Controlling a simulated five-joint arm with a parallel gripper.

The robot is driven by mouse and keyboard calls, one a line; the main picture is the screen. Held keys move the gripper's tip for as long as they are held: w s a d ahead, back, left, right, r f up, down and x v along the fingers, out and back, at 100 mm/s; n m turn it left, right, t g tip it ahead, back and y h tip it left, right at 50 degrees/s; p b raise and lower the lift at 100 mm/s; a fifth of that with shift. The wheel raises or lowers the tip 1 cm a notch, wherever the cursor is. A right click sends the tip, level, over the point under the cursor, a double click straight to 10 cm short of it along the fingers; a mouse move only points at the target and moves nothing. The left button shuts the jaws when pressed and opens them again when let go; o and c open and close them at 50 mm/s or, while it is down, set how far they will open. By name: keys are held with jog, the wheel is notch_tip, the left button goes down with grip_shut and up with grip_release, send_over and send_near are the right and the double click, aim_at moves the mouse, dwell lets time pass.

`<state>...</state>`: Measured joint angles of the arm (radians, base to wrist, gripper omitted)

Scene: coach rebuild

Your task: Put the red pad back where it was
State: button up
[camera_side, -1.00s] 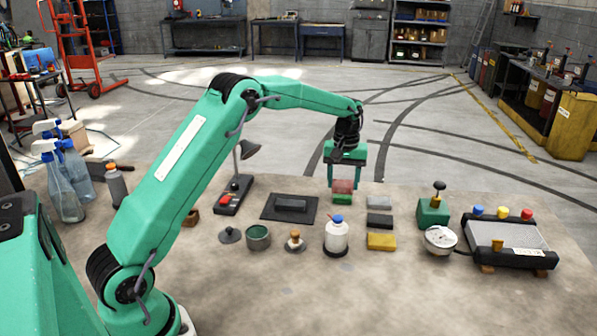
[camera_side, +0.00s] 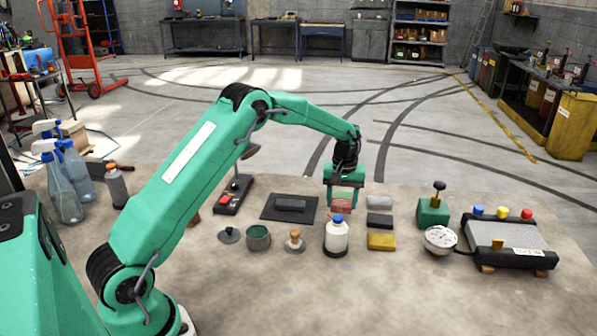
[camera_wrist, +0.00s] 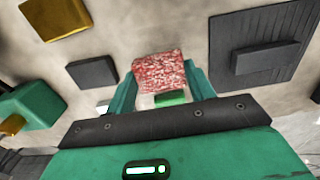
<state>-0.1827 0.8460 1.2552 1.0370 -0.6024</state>
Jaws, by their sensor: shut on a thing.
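The red pad (camera_side: 341,206) is a flat reddish, speckled block. My gripper (camera_side: 342,203) points down and is shut on it, with a finger at each side. The wrist view also shows the red pad (camera_wrist: 158,72) between my fingertips (camera_wrist: 158,85). A green pad (camera_wrist: 170,98) lies on the table past its edge, on the side nearer my gripper body. In the side view the red pad is just behind a white bottle with a blue cap (camera_side: 337,238). Whether it touches the table I cannot tell.
Right of my gripper lie a grey pad (camera_side: 379,202), a black pad (camera_side: 379,221) and a yellow pad (camera_side: 381,241). A black mat (camera_side: 270,211) with a dark block is to the left. A green box with a lever (camera_side: 433,212) and a button panel (camera_side: 507,240) stand further right.

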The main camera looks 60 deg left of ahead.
aim_at(342, 202)
jog(key=shift+f, duration=1.75)
jog(key=shift+f, duration=0.1)
jog(key=o, duration=1)
notch_tip(342, 202, up, 12)
jog(key=shift+r, duration=0.1)
